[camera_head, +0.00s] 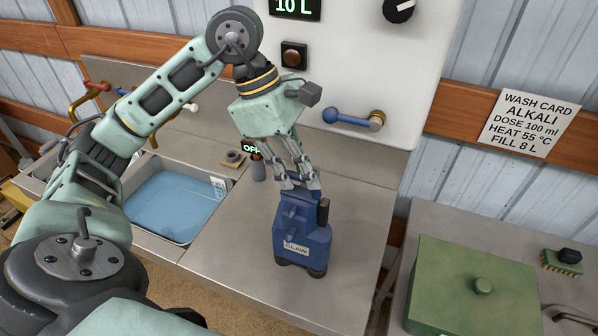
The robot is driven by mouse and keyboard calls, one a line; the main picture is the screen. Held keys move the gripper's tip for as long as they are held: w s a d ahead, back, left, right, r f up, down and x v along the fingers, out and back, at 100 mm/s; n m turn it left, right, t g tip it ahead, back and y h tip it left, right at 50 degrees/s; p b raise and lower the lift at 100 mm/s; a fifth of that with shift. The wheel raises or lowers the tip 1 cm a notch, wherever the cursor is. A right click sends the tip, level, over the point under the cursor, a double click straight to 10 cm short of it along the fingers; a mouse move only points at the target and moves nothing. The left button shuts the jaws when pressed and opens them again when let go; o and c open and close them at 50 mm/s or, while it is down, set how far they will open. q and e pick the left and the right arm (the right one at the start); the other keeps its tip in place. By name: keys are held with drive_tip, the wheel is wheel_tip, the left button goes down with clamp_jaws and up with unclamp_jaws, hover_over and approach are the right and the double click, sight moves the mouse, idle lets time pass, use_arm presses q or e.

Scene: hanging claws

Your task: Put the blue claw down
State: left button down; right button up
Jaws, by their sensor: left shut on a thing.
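The blue claw (303,241) is a boxy blue unit with a white "CLAW" label and dark cups at its bottom. It is upright at or just above the grey steel counter (228,250); I cannot tell whether its cups touch. My left gripper (298,184) comes down from above and is shut on the top of the blue claw. The fingertips partly hide the claw's top. My right gripper is not in view.
A basin of blue water (170,203) lies left of the claw. A blue-handled lever (345,118) sticks out from the white panel (360,70). A green lidded box (470,288) stands on the right-hand table. Bare counter surrounds the claw.

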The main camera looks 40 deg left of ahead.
use_arm(q)
drive_tip(key=shift+f, duration=0.7)
drive_tip(key=shift+f, duration=0.2)
drive_tip(key=c, duration=1.8)
unclamp_jaws()
drive_tip(key=shift+r, duration=0.1)
drive_tip(key=shift+r, duration=0.2)
drive_tip(key=v, duration=1.1)
drive_tip(key=shift+a+r+b, duration=0.15)
drive_tip(key=shift+r+b, duration=0.2)
